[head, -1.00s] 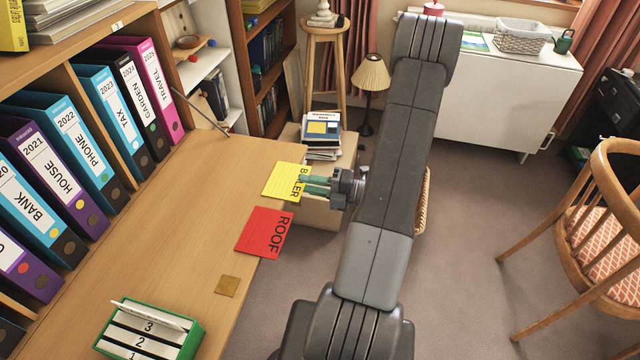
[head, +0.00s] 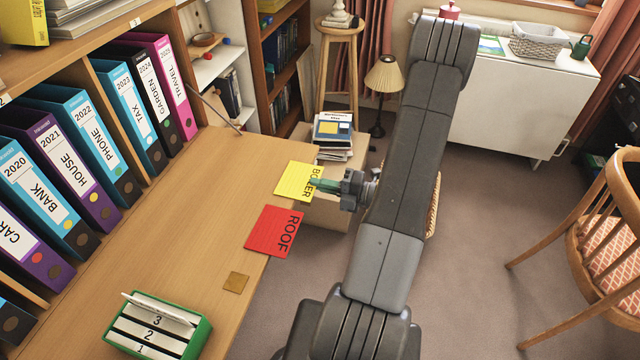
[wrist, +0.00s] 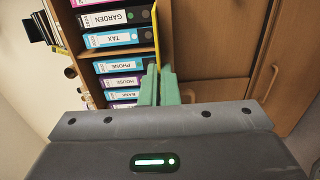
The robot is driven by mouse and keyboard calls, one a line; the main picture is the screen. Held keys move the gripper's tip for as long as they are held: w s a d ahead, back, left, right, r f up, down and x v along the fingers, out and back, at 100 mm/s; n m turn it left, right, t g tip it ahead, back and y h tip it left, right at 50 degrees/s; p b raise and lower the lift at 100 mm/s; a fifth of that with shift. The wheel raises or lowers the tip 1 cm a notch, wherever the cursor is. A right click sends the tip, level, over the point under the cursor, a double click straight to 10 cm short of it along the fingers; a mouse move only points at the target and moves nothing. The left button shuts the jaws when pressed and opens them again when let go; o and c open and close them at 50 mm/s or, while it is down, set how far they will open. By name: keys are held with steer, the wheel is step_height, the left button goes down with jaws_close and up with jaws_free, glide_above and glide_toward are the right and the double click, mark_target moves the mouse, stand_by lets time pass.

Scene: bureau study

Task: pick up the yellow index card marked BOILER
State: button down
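The yellow index card marked BOILER (head: 294,183) is at the desk's right edge in the head view, its lettered side overhanging. In the wrist view the card (wrist: 156,35) shows edge-on as a thin yellow strip running in between the green fingers. My gripper (head: 318,185) reaches it from the right, past the desk edge, and its fingers cover part of the lettering. In the wrist view the fingers (wrist: 158,84) are close together with the card's edge between them. The card looks flat and level with the desk top; I see no clear gap under it.
A red card marked ROOF (head: 274,232) also overhangs the desk (head: 200,215) edge nearby. A small brown square (head: 236,283) and a green tray with numbered slots (head: 205,330) lie nearer. Binders (head: 95,140) line the left. A box with magazines (head: 333,135) stands beyond the edge.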

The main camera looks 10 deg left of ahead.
steer(key=shift+s+d+p, duration=0.1)
steer(key=shift+d+p, duration=0.45)
steer(key=shift+d, duration=2.3)
